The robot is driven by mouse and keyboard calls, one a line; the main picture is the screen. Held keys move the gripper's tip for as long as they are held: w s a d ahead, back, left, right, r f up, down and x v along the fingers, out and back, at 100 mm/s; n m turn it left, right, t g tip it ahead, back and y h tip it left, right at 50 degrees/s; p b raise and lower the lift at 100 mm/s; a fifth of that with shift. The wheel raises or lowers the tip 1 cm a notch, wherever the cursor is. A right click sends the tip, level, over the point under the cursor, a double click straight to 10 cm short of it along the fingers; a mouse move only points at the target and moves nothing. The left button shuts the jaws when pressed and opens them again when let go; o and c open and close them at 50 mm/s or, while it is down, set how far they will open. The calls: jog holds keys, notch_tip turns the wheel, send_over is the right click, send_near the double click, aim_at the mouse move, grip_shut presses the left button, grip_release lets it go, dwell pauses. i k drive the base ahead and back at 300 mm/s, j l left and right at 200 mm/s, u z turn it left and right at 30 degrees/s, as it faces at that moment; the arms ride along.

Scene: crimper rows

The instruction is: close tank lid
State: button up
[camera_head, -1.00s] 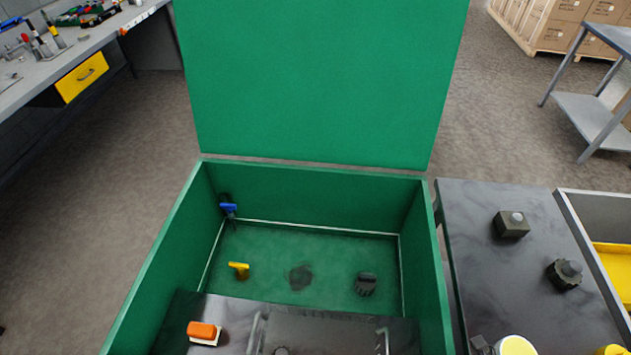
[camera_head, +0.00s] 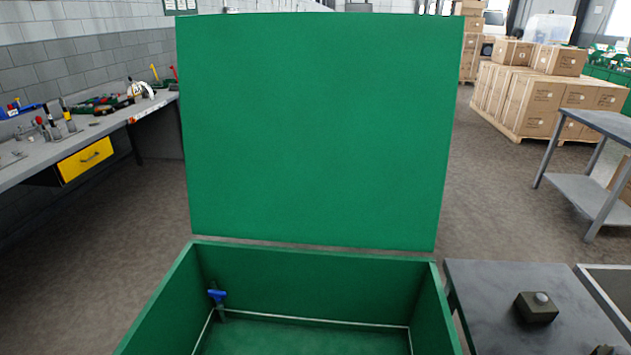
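The green tank lid (camera_head: 315,130) stands upright, fully open, at the back of the tank. The green tank (camera_head: 312,253) is below it in the lower middle of the head view, open at the top. Inside it, a blue-handled valve (camera_head: 217,296) shows at the back left corner. The tank's front part and most of its floor are cut off by the bottom edge. My gripper is not in view.
A dark table (camera_head: 500,295) with a small dark block (camera_head: 536,307) stands close on the tank's right. A workbench with a yellow drawer (camera_head: 86,159) is at left. A grey metal table (camera_head: 590,190) and stacked boxes (camera_head: 545,100) are at back right. Floor behind is clear.

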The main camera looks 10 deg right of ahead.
aim_at(333, 129)
jog(key=k, duration=0.6)
jog(key=u, duration=1.65)
jog(key=i+j+u, duration=0.15)
jog(key=i+u, duration=0.75)
jog(key=i, duration=0.15)
jog(key=i+z, duration=0.2)
jog(key=i, duration=1.65)
jog(key=i+z, duration=0.5)
jog(key=i+j+z, duration=0.1)
jog(key=i+z, duration=0.4)
jog(key=i+l+z, duration=0.15)
jog(key=i+z, duration=0.15)
jog(key=z, duration=0.2)
jog(key=i+z, duration=0.3)
jog(key=z, duration=0.2)
jog(key=i+z, duration=0.3)
jog(key=z, duration=0.2)
jog(key=i+z, duration=0.1)
jog(key=i, duration=0.6)
jog(key=i+z, duration=0.1)
jog(key=i, duration=0.65)
jog(key=i+j+z, duration=0.1)
jog(key=i, duration=0.6)
jog(key=i+j+z, duration=0.1)
jog(key=i, duration=0.6)
jog(key=j, duration=0.1)
